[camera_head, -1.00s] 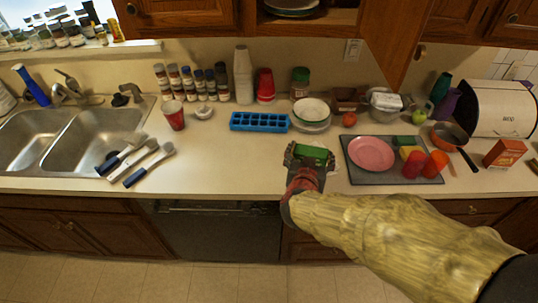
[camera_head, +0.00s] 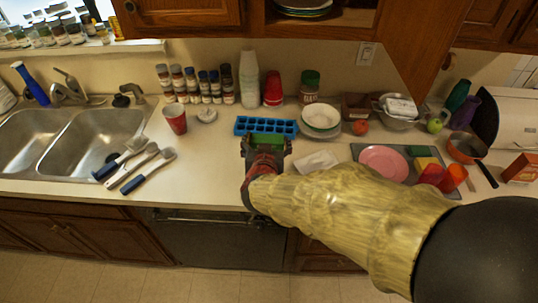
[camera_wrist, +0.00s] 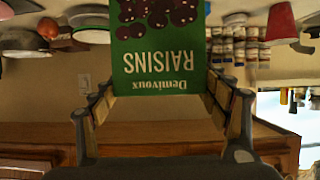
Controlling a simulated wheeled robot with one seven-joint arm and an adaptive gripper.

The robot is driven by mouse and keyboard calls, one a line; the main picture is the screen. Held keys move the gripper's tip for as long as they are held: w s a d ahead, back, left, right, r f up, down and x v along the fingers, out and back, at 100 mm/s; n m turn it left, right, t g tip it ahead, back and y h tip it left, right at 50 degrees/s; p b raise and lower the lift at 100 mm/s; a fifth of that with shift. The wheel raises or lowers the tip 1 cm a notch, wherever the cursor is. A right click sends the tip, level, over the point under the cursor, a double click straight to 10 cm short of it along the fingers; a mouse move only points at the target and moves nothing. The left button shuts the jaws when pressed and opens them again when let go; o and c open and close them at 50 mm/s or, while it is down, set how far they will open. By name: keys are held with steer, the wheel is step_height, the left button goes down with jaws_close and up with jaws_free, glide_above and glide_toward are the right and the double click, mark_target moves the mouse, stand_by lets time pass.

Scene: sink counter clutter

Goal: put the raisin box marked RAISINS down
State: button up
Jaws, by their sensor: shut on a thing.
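The raisin box (camera_wrist: 160,50) is green, with raisins pictured on it and the word RAISINS upside down in the wrist view. My gripper (camera_wrist: 163,100) is shut on it, one finger on each side. In the head view my gripper (camera_head: 264,146) is over the counter, in front of the blue ice tray (camera_head: 265,127). The green box (camera_head: 268,144) shows there only as a small patch between the fingers. The box's lower part and any gap to the counter cannot be made out.
The counter (camera_head: 215,160) is bare left of my gripper, up to the brushes (camera_head: 148,170) by the sink. A white napkin (camera_head: 317,161) lies to the right, then the pink plate (camera_head: 384,164) on a dark mat. Stacked bowls (camera_head: 321,117) stand behind.

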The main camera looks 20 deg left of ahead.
steer(key=w+f+b, duration=0.3)
steer(key=w+f, duration=0.1)
steer(key=f, duration=0.4)
steer(key=shift+w+a+f, duration=0.4)
steer(key=shift+a, duration=0.05)
steer(key=shift+f, duration=0.2)
steer(key=o, duration=1.7)
steer(key=shift+o, duration=0.8)
